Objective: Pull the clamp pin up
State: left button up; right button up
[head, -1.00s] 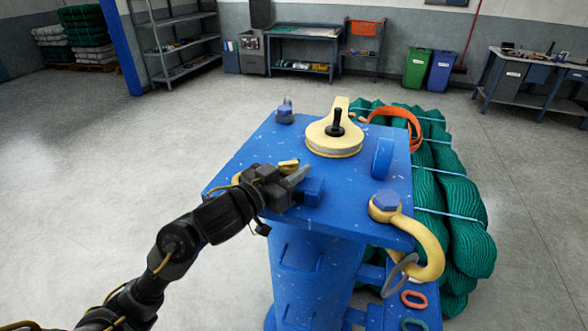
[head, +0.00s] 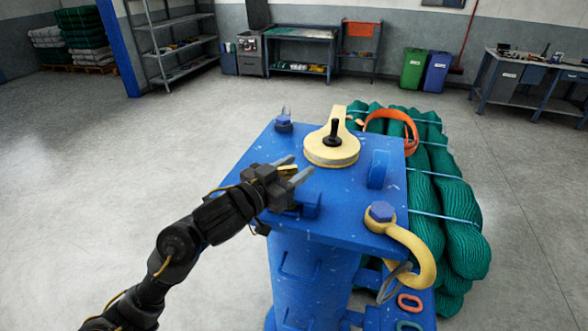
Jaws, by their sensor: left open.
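A black upright pin (head: 334,133) with a rounded knob stands in the middle of a cream round clamp (head: 331,156). The clamp lies on the blue top plate (head: 256,151) of a stand. My left gripper (head: 300,166) is over the left front of the plate, to the left of and nearer than the clamp. Its two grey fingers are spread, with nothing seen between them, and point toward the clamp. They are apart from the pin. My right gripper is out of view.
A blue upright lug (head: 380,169) stands right of the clamp. A bolt with a yellow shackle (head: 420,252) is at the right front corner, another bolt (head: 284,123) at the back left. A low blue block (head: 311,206) sits by my gripper.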

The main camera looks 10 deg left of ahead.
pick_arm(q)
jog(key=shift+a+f, duration=0.1)
jog(key=shift+s+a+f, duration=0.1)
jog(key=shift+s+a, duration=0.1)
jog(key=shift+s, duration=0.1)
jog(key=v, duration=1)
